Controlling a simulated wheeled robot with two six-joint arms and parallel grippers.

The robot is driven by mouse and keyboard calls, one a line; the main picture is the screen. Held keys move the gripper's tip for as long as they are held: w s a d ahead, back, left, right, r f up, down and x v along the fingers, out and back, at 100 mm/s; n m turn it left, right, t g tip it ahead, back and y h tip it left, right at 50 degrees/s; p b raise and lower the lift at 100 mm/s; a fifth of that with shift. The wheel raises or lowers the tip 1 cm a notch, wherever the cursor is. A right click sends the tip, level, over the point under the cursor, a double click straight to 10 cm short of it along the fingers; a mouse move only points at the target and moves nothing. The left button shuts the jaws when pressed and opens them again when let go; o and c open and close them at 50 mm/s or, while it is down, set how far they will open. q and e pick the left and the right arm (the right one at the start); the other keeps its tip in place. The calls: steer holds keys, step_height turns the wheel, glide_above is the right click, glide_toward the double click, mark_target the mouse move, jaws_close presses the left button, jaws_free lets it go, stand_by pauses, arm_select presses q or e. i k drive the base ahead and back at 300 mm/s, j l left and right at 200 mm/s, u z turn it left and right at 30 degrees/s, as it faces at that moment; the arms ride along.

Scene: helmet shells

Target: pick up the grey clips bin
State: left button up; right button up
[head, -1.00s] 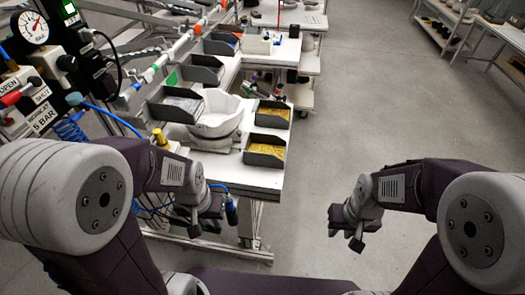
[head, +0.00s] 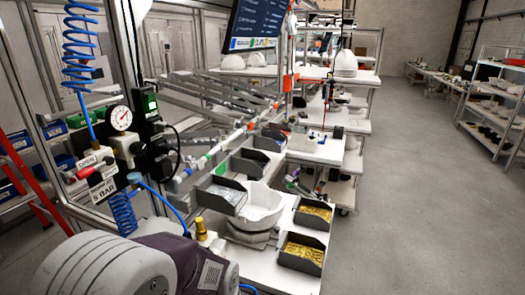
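A dark grey open bin (head: 238,207) with pale grey small pieces in it stands on the left side of the near white bench. It fits the grey clips bin best, but the pieces are too small to make out. Neither gripper shows in the head view. Part of my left arm fills the bottom left corner, with its gripper below the picture edge. My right arm is out of view.
A white bowl-like shell (head: 262,200) on a grey stand is right of the bin. Two dark bins of yellow pieces (head: 313,213) (head: 302,254) stand further right. A brass-coloured fitting (head: 201,229) and blue air hoses are on the left. Open floor (head: 410,210) lies right.

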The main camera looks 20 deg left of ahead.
mark_target(299, 252)
steer(key=i+l+u, duration=0.15)
steer(key=l, duration=0.2)
steer(key=i+l+u, duration=0.3)
steer(key=i+l, duration=0.15)
steer(key=l, duration=0.3)
steer(key=i+l+u, duration=0.15)
steer(key=l, duration=0.25)
